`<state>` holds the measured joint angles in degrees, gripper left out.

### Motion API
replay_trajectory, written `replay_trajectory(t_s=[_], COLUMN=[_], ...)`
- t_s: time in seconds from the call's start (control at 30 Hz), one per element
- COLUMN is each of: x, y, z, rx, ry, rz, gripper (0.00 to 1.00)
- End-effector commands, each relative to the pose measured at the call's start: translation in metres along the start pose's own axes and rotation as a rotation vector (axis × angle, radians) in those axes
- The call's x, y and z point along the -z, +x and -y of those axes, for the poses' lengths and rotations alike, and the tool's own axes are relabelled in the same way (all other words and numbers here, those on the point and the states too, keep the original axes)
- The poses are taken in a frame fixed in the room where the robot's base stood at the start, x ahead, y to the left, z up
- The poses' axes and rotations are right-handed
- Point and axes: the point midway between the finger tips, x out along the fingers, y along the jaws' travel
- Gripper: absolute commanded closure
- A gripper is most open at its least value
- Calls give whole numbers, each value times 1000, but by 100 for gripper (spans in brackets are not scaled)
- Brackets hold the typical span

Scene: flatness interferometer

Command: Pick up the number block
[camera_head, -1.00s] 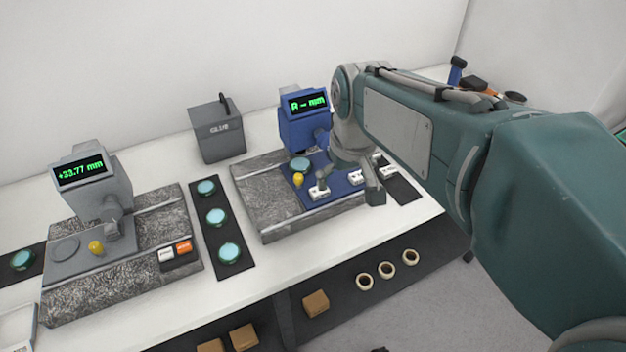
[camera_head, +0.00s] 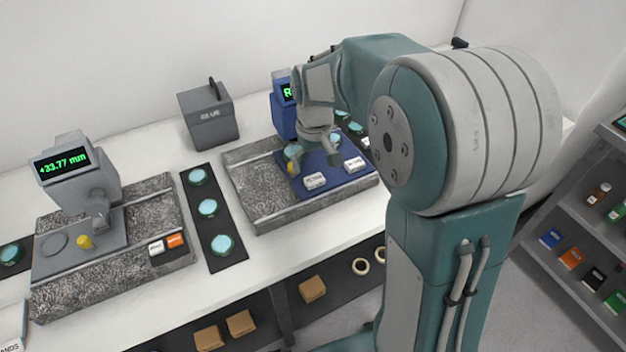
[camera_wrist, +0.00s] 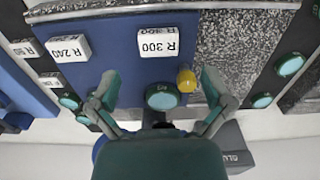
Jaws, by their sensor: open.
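Two white number blocks lie on the blue plate (camera_head: 335,183) of the blue gauge. The block marked R 300 (camera_wrist: 162,42) is upper centre in the wrist view and is the left block (camera_head: 315,180) in the head view. The block marked R 240 (camera_wrist: 70,48) is to its left in the wrist view and is the right block (camera_head: 355,163) in the head view. My gripper (camera_wrist: 160,78) is open and empty above the plate. In the wrist view, R 300 lies beyond its fingertips and a teal disc (camera_wrist: 160,97) shows between the fingers.
A yellow knob (camera_wrist: 186,79) is close beside my right finger in the wrist view. More labelled blocks (camera_wrist: 25,49) and teal discs are at its left.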

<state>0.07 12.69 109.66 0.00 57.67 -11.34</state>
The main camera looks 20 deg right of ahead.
Motion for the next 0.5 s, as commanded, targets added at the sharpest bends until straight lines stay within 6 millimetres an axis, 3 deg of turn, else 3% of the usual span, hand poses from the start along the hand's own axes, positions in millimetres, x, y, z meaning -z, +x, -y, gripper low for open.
replay_trajectory(t_s=[0.3, 0.5], x=[-1, -1], y=[45, 49], z=[1, 1], rx=[1, 0], ry=[0, 0], rz=[3, -1], gripper=[0, 0])
